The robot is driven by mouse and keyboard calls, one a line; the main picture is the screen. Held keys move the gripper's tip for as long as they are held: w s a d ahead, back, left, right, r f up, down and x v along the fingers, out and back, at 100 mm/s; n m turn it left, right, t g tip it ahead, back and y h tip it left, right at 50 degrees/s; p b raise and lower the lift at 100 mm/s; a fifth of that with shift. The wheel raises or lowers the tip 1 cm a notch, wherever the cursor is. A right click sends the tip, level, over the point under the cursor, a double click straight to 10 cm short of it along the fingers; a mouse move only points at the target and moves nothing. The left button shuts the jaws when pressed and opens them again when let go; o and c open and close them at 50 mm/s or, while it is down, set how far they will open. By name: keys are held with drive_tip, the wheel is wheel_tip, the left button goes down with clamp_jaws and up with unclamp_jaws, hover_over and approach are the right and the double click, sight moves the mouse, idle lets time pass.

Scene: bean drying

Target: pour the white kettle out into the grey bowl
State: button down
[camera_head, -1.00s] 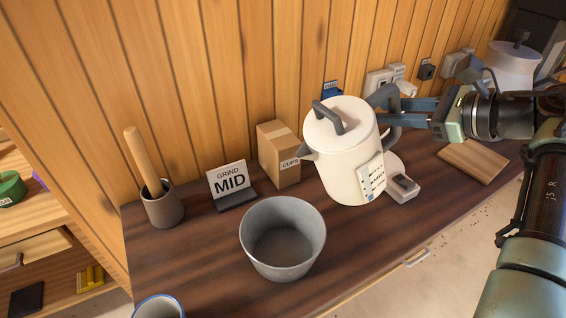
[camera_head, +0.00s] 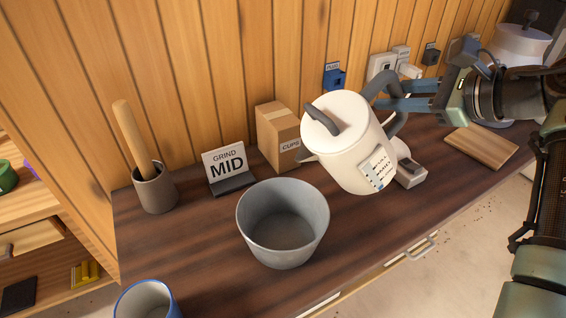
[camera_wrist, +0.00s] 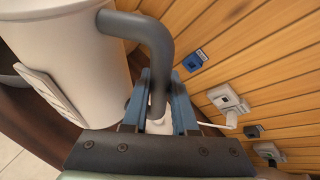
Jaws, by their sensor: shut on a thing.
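The white kettle (camera_head: 343,140) has a grey lid handle, a grey side handle and a label on its front. My gripper (camera_head: 395,104) is shut on the side handle; in the wrist view the grey handle (camera_wrist: 152,42) runs down between the fingers. The kettle is tilted, its spout side leaning left, and appears lifted off the counter. The grey bowl (camera_head: 283,254) stands on the counter to the left of the kettle and nearer the camera. Its visible inside looks empty.
A "GRIND MID" sign (camera_head: 227,162), a "CUPS" box (camera_head: 278,136) and a pestle in a pot (camera_head: 155,190) stand left, along the wall. A blue-rimmed cup (camera_head: 146,300) is at the front left. A small grey-white device (camera_head: 411,174) and a wooden board (camera_head: 481,146) lie to the right.

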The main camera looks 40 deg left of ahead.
sight(381, 90)
drive_tip(key=shift+r, duration=0.1)
drive_tip(key=shift+s+b, duration=0.1)
drive_tip(key=shift+b, duration=0.55)
drive_tip(key=shift+s+a+n+t+b, duration=0.1)
drive_tip(key=shift+s+n+t+b, duration=0.3)
drive_tip(key=shift+b, duration=0.5)
drive_tip(key=shift+s+a+r+n+t+b, duration=0.1)
drive_tip(key=shift+s+r+n+t+b, duration=0.2)
drive_tip(key=shift+b, duration=0.35)
drive_tip(key=shift+w, duration=0.1)
drive_tip(key=shift+b, duration=0.3)
drive_tip(key=shift+s+a+n+b, duration=0.1)
drive_tip(key=shift+s+n+b, duration=0.2)
drive_tip(key=shift+b, duration=0.2)
drive_tip(key=shift+s+a+r+n+t+h+b, duration=0.1)
drive_tip(key=shift+s+r+n+t+h+b, duration=0.2)
drive_tip(key=shift+b, duration=0.55)
drive_tip(key=shift+s+a+r+t+b, duration=0.15)
drive_tip(key=shift+s+r+t+b, duration=0.15)
drive_tip(key=shift+s+b, duration=0.15)
